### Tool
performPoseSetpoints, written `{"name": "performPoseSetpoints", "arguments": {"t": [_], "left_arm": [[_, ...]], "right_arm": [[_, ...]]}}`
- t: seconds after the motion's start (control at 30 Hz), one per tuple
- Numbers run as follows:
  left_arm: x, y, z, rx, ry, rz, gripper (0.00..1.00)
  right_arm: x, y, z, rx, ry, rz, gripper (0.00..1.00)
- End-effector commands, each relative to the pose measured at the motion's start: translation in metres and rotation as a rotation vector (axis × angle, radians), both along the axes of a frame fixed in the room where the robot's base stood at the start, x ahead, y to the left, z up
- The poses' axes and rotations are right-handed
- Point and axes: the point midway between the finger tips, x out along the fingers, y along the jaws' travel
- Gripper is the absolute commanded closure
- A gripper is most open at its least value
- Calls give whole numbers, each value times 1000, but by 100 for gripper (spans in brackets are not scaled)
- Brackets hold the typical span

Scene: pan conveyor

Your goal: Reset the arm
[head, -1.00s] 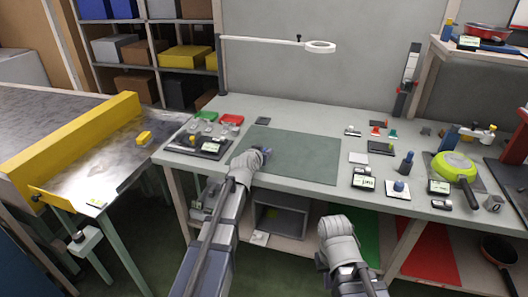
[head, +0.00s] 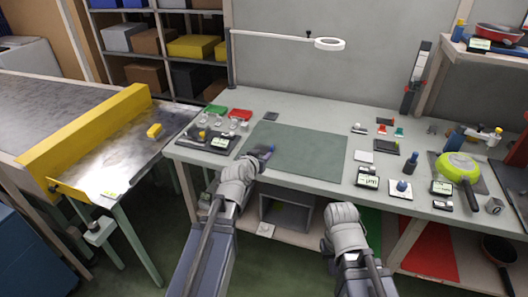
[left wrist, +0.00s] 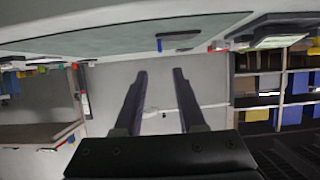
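My left gripper (head: 265,153) is over the front left part of the green mat (head: 300,150) on the workbench in the head view. In the left wrist view its two dark fingers (left wrist: 160,85) stand apart with nothing between them, so it is open and empty. My right arm's pale wrist (head: 343,215) is in front of the bench's front edge, right of the left arm. Its fingers are hidden behind the wrist, so I cannot tell their state.
A lime-green pan (head: 457,166) and several small devices stand on the bench's right side. A dark tray (head: 205,140) and red and green bins are at its left. A conveyor with a yellow guard (head: 90,133) stands further left. The mat's middle is clear.

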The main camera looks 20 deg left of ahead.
Motion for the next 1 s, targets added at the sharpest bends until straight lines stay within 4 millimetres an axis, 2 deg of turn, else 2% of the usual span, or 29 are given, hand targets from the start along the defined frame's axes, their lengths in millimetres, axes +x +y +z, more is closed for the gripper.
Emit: {"name": "performPoseSetpoints", "arguments": {"t": [0.3, 0.37, 0.47, 0.57, 0.6, 0.7, 0.8, 0.9, 1.0], "left_arm": [[0, -2, 0, 0, 5, -4, 61], [-2, -11, -1, 0, 29, -22, 61], [-16, -46, -6, -3, 140, -92, 61], [-50, -98, -18, 11, 343, -191, 61], [-69, -117, -23, 25, 438, -225, 61], [-121, -150, -33, 77, 669, -274, 61], [-170, -166, -34, 143, 870, -278, 61], [-211, -171, -29, 211, 1024, -255, 61], [-238, -171, -23, 265, 1126, -226, 61]], "right_arm": [[0, 0, 1, 0, 0, 0, 100], [0, 0, 5, 0, 0, 0, 100], [0, 0, 21, 0, 0, 0, 100], [0, 0, 45, 0, 0, 0, 100], [0, 0, 54, 0, 0, 0, 100], [0, 0, 75, 0, 0, -1, 100], [0, 0, 92, 0, 0, -1, 100], [0, 0, 105, 0, 0, -1, 100], [0, 0, 112, 0, 0, -1, 100]]}}
